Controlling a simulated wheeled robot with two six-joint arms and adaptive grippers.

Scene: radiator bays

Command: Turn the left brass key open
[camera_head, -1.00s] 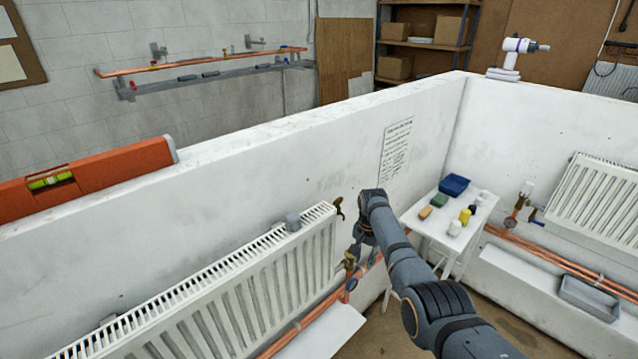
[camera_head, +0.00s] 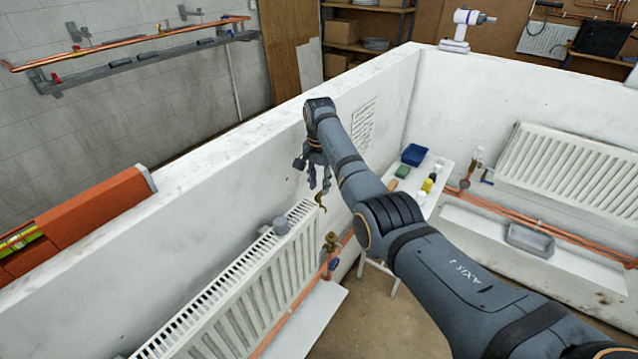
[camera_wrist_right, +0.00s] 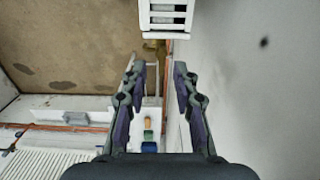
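A small curved brass key (camera_head: 320,201) shows by the white partition wall, past the right end of the near radiator. Below it, a brass valve (camera_head: 331,243) sits on the pipe at the radiator's end. My right gripper (camera_head: 319,188) is just above the brass key in the head view; I cannot tell whether it touches it. In the wrist view my right gripper (camera_wrist_right: 157,68) is open, its two fingers apart with nothing clearly held between them. A brownish fitting (camera_wrist_right: 152,43) shows beyond the fingertips, too small to identify. My left gripper is not in view.
The near radiator (camera_head: 235,290) stands along the white wall (camera_head: 225,180), close to the gripper. A white side table (camera_head: 436,182) with small bottles and blocks stands beyond my arm. Another radiator (camera_head: 570,165) hangs on the right wall.

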